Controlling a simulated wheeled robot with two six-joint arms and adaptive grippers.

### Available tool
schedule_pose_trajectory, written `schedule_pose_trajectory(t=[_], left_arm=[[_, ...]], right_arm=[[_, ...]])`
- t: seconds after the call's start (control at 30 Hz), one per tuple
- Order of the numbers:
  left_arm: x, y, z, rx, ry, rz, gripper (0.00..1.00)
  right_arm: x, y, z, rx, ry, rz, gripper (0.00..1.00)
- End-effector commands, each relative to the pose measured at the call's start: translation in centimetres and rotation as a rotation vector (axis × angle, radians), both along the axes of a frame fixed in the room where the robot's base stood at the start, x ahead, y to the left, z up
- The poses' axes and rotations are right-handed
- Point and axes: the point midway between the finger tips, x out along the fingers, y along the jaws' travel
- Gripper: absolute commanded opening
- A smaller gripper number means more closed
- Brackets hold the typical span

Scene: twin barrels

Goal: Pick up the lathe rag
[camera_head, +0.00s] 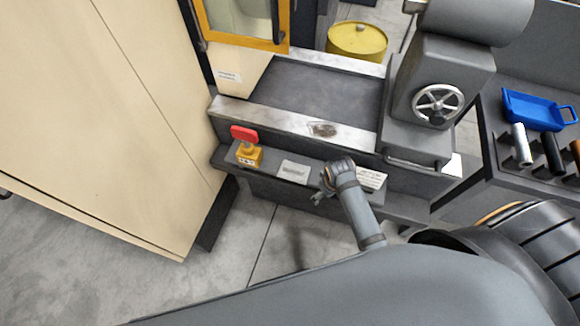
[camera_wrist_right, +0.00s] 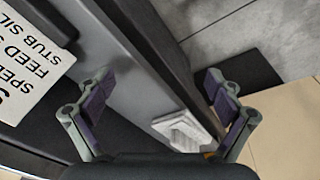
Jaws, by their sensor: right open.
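A small pale folded cloth, which looks like the lathe rag (camera_head: 293,171), lies on the dark front ledge of the lathe, between the red emergency button and a white text plate. In the right wrist view the pale rag (camera_wrist_right: 180,131) shows ridged folds and sits low between the two fingers, nearer the right one. My right gripper (camera_head: 323,187) is just right of the rag in the head view. In the wrist view the right gripper (camera_wrist_right: 158,84) is open with nothing between its pads; I cannot tell its height above the ledge. My left gripper is not in view.
The red emergency button (camera_head: 244,134) on its yellow box stands left of the rag. The white text plate (camera_head: 372,179) is to the right. The lathe bed rail (camera_head: 270,119) rises behind the ledge. A beige cabinet (camera_head: 110,110) fills the left. A blue tray (camera_head: 535,109) is far right.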

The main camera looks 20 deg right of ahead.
Motion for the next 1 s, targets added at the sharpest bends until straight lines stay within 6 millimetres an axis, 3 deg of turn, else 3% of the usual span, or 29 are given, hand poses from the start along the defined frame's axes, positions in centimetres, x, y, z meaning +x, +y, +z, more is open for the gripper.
schedule_pose_trajectory(t=[0.17,0.3,0.4,0.5,0.67,0.9,1.0], left_arm=[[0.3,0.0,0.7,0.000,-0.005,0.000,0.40],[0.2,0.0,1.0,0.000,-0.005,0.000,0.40],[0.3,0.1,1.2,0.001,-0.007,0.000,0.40],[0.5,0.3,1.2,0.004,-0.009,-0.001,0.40],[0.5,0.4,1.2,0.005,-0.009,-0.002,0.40],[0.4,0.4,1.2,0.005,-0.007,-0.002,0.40],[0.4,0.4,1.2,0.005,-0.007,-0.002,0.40]], right_arm=[[5.8,3.1,3.6,0.001,0.072,0.228,0.92],[9.9,6.1,7.7,0.009,0.137,0.459,0.92],[11.5,7.6,10.0,0.013,0.171,0.580,0.92],[12.1,8.2,10.9,0.014,0.187,0.636,0.92],[12.1,8.3,10.5,0.014,0.192,0.646,0.92],[12.0,8.3,6.5,0.013,0.191,0.642,0.92],[12.1,8.3,5.8,0.013,0.188,0.642,0.92]])
